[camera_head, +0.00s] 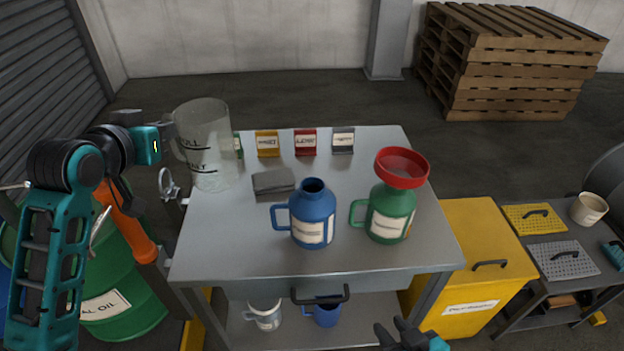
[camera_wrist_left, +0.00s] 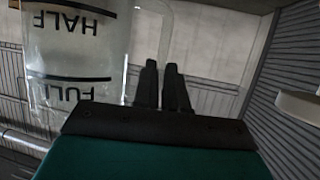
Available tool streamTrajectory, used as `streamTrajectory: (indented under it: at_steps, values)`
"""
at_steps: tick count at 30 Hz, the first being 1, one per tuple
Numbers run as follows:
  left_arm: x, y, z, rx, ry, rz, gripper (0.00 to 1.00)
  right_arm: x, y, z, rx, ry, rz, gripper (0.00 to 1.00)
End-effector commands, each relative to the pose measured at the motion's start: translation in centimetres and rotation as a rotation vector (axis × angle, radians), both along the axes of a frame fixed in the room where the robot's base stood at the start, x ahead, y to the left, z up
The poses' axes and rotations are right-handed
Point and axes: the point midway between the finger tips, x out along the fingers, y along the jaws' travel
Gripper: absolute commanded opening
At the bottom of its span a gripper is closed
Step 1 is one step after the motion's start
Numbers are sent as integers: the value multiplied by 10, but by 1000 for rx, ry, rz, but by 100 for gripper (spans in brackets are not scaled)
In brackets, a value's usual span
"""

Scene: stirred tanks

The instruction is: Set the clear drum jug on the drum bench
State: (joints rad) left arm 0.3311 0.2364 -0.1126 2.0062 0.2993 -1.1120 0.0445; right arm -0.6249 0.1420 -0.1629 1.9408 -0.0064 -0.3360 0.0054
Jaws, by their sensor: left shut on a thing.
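The clear jug (camera_head: 208,135) has black level lines and stands upright over the back left corner of the grey bench (camera_head: 225,245). Whether its base touches the top I cannot tell. My left gripper (camera_head: 170,131) is at the jug's left side, shut on its handle. In the left wrist view the jug (camera_wrist_left: 80,50) shows upside-down HALF and FULL marks, and the left gripper's fingers (camera_wrist_left: 163,85) are close together by its handle. My right gripper (camera_head: 400,335) is at the bottom edge, partly cut off, its fingers apart and empty.
A blue jug (camera_head: 311,212) and a green jug (camera_head: 389,212) with a red funnel (camera_head: 402,167) stand on the bench. A grey block (camera_head: 273,182) and small label blocks (camera_head: 305,142) sit near the back. A green oil drum (camera_head: 125,290) stands left, a yellow cabinet (camera_head: 480,250) right.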

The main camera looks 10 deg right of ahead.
Motion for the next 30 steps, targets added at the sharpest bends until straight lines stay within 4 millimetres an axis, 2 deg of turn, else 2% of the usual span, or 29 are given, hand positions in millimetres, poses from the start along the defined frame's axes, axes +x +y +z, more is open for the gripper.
streamTrajectory:
  at_steps: [1,5,8,11,14,24,27,30]
  values:
    - [4,1,10,1,-3,-5,0,0,0,2,0,0,0,33]
    - [8,3,17,4,-1,-15,0,0,0,3,0,0,0,33]
    - [8,3,17,3,-1,-15,0,0,0,3,0,0,0,33]
    - [8,3,9,3,3,-15,0,0,0,2,-1,0,-1,33]
    - [7,2,-12,1,7,-15,0,0,0,2,-1,1,-1,33]
    - [7,3,-104,2,4,-13,0,0,0,-12,0,1,0,33]
    - [7,3,-124,1,3,-14,0,0,0,-15,0,1,0,33]
    - [7,3,-136,2,0,-14,0,0,0,-17,0,1,0,33]
